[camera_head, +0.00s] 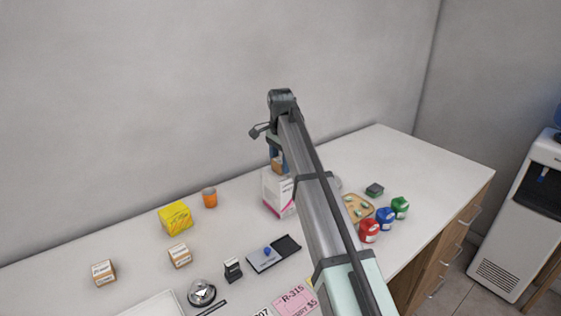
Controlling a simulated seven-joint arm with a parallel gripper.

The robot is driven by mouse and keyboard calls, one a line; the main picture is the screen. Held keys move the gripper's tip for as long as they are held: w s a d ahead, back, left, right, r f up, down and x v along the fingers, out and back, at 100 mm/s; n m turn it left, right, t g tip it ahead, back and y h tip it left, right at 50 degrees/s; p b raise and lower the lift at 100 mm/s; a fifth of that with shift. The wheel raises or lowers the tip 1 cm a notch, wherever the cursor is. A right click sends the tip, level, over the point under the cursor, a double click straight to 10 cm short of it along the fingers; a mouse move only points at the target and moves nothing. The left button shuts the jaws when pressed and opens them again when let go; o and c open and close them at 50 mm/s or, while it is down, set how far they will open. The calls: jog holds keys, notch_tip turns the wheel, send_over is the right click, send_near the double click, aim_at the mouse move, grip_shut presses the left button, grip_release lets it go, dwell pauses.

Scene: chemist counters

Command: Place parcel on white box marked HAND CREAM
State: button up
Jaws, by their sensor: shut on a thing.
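My gripper (275,150) is at the back of the counter, pointing down and partly hidden by my own arm. It is shut on a small brown parcel (277,167). The parcel is right over the top of a white box with pink markings (273,191). I cannot tell whether the parcel touches the box top. The right side of the white box is hidden behind my arm, and its lettering is too small to read.
Two similar small boxes (103,273) (180,256), a yellow box (175,218) and an orange jar (209,197) stand to the left. A black scale (274,253) lies in front. Red, blue and green containers (385,219) and a tray (357,208) are right.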

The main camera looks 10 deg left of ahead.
aim_at(281, 160)
jog(key=shift+f, duration=0.15)
jog(key=o, duration=1.1)
notch_tip(281, 160, up, 12)
jog(key=shift+r, duration=0.2)
jog(key=shift+o, duration=0.2)
